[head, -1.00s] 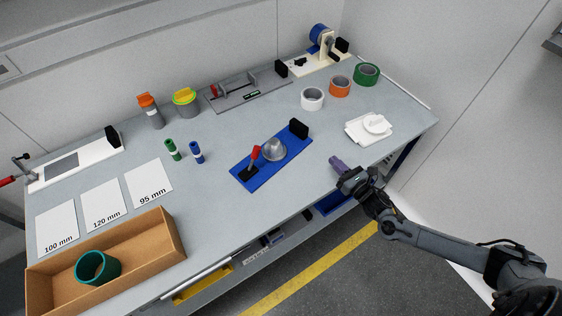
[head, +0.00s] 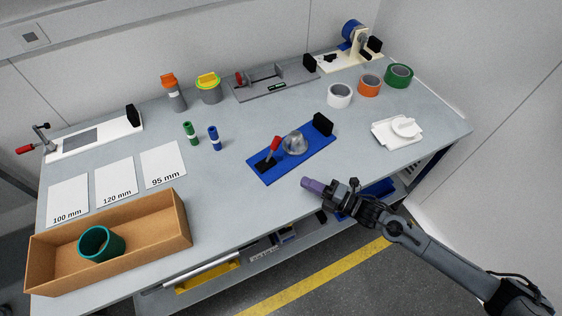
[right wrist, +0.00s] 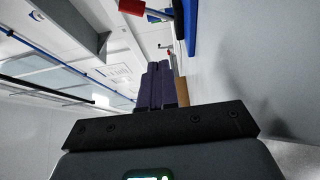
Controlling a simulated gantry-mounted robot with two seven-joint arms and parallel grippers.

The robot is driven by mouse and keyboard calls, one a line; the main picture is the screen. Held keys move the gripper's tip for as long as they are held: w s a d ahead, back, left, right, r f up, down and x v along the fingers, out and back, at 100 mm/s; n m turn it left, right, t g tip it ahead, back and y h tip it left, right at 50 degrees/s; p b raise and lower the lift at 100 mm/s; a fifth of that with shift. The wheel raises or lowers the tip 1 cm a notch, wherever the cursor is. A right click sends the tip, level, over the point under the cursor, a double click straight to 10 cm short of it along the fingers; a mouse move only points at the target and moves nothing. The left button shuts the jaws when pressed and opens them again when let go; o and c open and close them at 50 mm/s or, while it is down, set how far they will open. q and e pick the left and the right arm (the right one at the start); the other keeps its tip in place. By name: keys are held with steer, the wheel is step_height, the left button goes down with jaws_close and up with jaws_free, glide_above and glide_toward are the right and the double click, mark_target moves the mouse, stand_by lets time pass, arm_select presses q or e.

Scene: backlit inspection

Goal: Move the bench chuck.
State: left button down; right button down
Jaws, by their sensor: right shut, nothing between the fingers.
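I take the bench chuck to be the blue base (head: 262,172) with a grey dome (head: 295,142), a red-handled lever (head: 274,145) and a black block (head: 323,124); no label confirms this. It stands near the middle of the bench. My right gripper (head: 306,184) has purple fingers, closed together and empty. It is in front of the blue base near the bench's front edge, apart from it. My left gripper is not in view.
Tape rolls (head: 370,85) and white parts (head: 385,134) lie right. A cardboard box (head: 165,252) holds a green ring (head: 100,244).

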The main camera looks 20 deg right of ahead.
mark_target(280, 169)
steer(key=b+x, duration=0.1)
steer(key=x, duration=0.7)
steer(key=shift+w+a, duration=0.2)
steer(key=shift+w, duration=0.2)
steer(key=w+b, duration=0.1)
steer(key=w, duration=0.2)
steer(key=shift+d, duration=0.1)
steer(key=shift+w+d, duration=0.15)
steer(key=shift+w, duration=0.45)
